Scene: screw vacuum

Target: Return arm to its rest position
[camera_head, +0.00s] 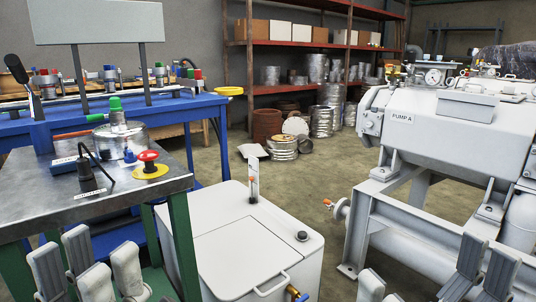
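My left gripper (88,262) shows at the lower left, its grey fingers pointing up in front of the metal-topped table. Its fingers stand apart with nothing visible between them. My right gripper (432,280) shows at the bottom right, in front of the pump frame. Its fingers are wide apart and empty; the lower part is cut off by the picture edge. Most of both arms is out of view.
The steel-topped table (92,198) at left holds a red emergency button (149,156) and a green-topped metal part (117,125). A blue bench (180,108) stands behind it. A white cabinet (240,252) stands in the middle. Pump A (425,125) is at right.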

